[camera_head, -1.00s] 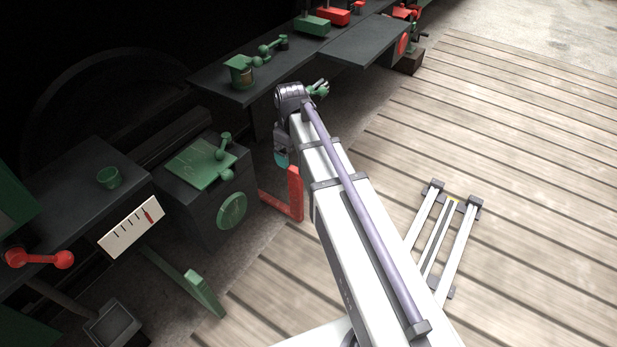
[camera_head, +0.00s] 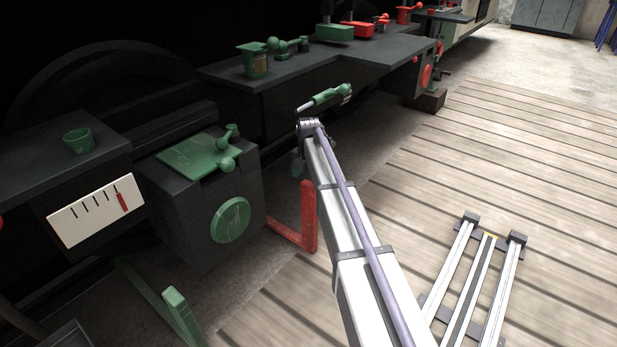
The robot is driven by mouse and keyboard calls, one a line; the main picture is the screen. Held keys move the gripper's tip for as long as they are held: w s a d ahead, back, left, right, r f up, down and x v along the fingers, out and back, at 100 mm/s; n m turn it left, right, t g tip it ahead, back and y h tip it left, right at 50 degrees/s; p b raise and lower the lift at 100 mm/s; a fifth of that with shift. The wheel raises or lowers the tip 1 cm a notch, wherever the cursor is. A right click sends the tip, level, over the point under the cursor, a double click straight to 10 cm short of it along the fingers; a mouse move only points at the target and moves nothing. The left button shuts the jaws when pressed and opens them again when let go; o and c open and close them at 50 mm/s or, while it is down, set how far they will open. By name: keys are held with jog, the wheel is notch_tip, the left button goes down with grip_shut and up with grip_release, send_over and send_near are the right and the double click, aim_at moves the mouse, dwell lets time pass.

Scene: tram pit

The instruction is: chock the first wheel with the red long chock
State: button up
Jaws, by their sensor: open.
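The red long chock (camera_head: 308,215) is an L-shaped red piece on the floor. One limb stands up and the other lies low to the left, beside the dark box. My gripper (camera_head: 297,168) hangs below the far end of my arm, just above and left of the chock's upright limb in the picture. It is small, dark and partly behind my arm; it is open, but its fingertips are not clear. I cannot tell its depth from the chock. A large dark wheel-like arc (camera_head: 75,75) shows faintly in the shadow at the upper left.
A green chock-like piece (camera_head: 180,312) stands at the lower left. A dark box (camera_head: 190,205) carries a green plate. A dark shelf (camera_head: 290,72) holds green and red parts. A green tool (camera_head: 328,97) sticks out near my arm's end. A rail frame (camera_head: 470,275) lies on open planks.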

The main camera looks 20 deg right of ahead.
aim_at(308, 192)
notch_tip(308, 192, down, 7)
jog(key=b, duration=0.5)
jog(key=shift+f, duration=0.1)
jog(key=c, duration=1.4)
jog(key=s+a, duration=0.4)
jog(key=a, duration=0.2)
jog(key=shift+s, duration=0.15)
jog(key=o, duration=1.4)
notch_tip(308, 192, up, 11)
jog(key=p, duration=1)
jog(key=shift+p, duration=0.35)
